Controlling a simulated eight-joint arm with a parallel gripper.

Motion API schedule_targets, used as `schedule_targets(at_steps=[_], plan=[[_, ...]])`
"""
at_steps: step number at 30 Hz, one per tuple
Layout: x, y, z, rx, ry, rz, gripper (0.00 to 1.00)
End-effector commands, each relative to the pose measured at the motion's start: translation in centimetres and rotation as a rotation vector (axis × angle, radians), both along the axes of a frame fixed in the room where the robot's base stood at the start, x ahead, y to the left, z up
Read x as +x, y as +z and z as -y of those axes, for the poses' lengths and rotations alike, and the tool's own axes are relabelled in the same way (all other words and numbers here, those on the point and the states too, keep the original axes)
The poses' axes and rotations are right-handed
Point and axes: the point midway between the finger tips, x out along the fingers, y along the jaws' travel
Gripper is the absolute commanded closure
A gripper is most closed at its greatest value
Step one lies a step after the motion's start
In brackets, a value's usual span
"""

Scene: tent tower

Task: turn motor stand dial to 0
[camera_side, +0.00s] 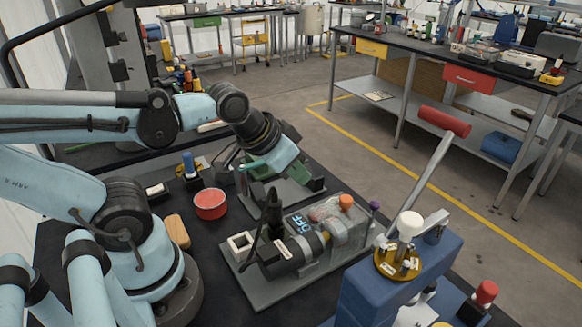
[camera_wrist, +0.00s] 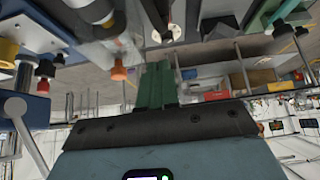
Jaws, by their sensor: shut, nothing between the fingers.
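The motor stand (camera_side: 262,287) is a grey plate in the side view, bearing a dark cylindrical motor (camera_side: 300,250), a clear housing and a blue-lettered "OFF" marking (camera_side: 297,223). An orange knob (camera_side: 346,202) tops the housing. An orange knob also shows in the wrist view (camera_wrist: 119,73), left of my fingers. I cannot tell which part is the dial, and no dial reading is legible. My gripper (camera_side: 247,166) is above and behind the stand in the side view, apart from it. Its green fingers (camera_wrist: 158,66) are shut and empty in the wrist view.
A red round tin (camera_side: 210,204) and a wooden block (camera_side: 177,231) lie left of the stand. A blue machine with a red-handled lever (camera_side: 443,121) rises at the right. A black upright part (camera_side: 273,212) stands beside the motor.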

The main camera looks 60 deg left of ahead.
Motion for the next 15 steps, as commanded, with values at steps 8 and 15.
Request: schedule_targets(at_steps=[8, 15], plan=[[1.1, 0.7, -0.5, 0.057, -0.112, -0.066, 0.56], [4.0, 1.4, -1.6, 0.145, -0.420, -0.192, 0.44]])
